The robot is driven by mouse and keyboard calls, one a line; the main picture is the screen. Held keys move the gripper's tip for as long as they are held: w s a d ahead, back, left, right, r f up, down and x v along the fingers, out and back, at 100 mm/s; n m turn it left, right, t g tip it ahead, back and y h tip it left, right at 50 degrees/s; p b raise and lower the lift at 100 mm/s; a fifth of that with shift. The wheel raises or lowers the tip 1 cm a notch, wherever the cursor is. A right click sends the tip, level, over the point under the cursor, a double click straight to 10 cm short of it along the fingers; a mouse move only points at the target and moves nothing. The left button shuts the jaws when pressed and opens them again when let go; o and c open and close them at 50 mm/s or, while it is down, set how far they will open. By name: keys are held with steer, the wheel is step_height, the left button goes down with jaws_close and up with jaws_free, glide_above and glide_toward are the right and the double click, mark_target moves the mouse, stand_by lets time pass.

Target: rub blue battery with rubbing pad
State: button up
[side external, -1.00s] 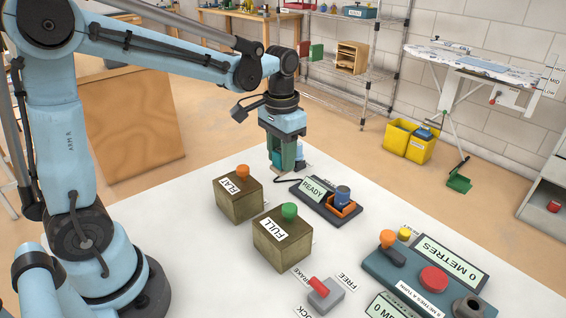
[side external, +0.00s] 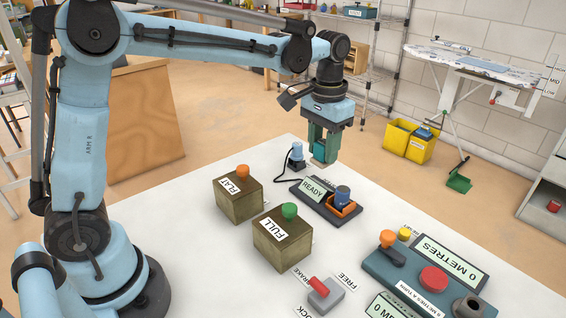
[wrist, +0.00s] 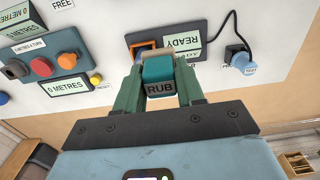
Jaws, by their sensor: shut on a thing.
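My gripper (side external: 322,160) is shut on the rubbing pad (wrist: 160,73), a teal block marked RUB. In the side view the pad hangs behind and above the READY device (side external: 315,189), apart from it. The blue battery (side external: 342,194) stands upright in the orange holder (side external: 347,209) at the right end of that device. In the wrist view the orange holder (wrist: 141,48) shows just past the pad, and the battery is largely hidden or hard to make out there.
A light blue corded piece (side external: 297,157) stands behind the READY device. A control panel (side external: 420,275) and brake lever (side external: 325,293) occupy the front right.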

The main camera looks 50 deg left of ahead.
steer(key=w+d+r, duration=0.1)
steer(key=w+d, duration=0.3)
steer(key=d, duration=0.2)
steer(key=shift+s+f, duration=0.15)
steer(key=shift+f, duration=1.75)
steer(key=shift+s+f, duration=0.1)
steer(key=shift+f, duration=1.75)
steer(key=shift+a+f, duration=0.15)
steer(key=shift+a, duration=1.75)
steer(key=shift+c, duration=0.5)
steer(key=shift+d, duration=1.95)
step_height(320, 180, up, 8)
steer(key=shift+r, duration=0.2)
steer(key=shift+a, duration=0.15)
